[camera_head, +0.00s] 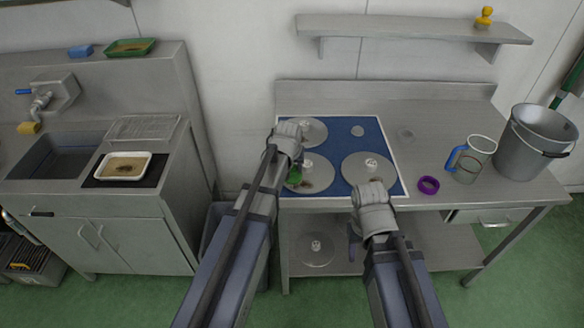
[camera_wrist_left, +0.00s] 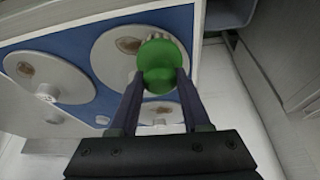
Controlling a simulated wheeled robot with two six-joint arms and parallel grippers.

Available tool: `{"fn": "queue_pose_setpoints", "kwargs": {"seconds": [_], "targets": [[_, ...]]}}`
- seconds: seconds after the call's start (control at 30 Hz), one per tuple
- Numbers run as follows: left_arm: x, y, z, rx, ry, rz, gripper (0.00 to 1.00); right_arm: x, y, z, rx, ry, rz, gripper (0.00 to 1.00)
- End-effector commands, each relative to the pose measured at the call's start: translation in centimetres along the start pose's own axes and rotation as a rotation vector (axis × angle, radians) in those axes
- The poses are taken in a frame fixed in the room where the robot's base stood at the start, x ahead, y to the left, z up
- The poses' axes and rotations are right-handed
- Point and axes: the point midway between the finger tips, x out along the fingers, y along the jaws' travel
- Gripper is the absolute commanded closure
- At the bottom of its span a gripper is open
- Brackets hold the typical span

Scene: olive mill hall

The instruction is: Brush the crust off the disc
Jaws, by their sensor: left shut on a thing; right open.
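Three pale grey discs with central knobs lie on a blue mat (camera_head: 334,133) on the steel table. The upper left disc (camera_head: 313,130) is partly behind my left gripper (camera_head: 293,172). The lower left disc (camera_head: 322,178) carries a brown crust patch near its front edge. The right disc (camera_head: 352,172) lies partly behind my right gripper (camera_head: 362,228). My left gripper is shut on a green brush (camera_wrist_left: 160,65), held over or against a disc (camera_wrist_left: 105,65) with a brown patch; contact is unclear. Another disc (camera_wrist_left: 60,88) there also has a brown patch. My right gripper is open, empty, at the table's front edge.
A purple ring (camera_head: 428,185), a blue-handled clear jug (camera_head: 477,160) and a grey bucket (camera_head: 525,145) stand on the right. A sink (camera_head: 55,160) and a white tray (camera_head: 147,165) are left. A shelf (camera_head: 410,30) hangs behind. Another disc (camera_head: 316,255) lies below.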

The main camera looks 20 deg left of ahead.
Motion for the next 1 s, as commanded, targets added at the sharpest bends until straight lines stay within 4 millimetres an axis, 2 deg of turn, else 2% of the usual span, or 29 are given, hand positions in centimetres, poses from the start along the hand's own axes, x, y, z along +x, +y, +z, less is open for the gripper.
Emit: {"fn": "queue_pose_setpoints", "kwargs": {"seconds": [1.0], "targets": [[1.6, 0.1, 0.2, 0.0, 0.0, 0.0, 0.97, 1.6, -0.1, -0.1, 0.0, 0.0, 0.0, 0.51]]}}
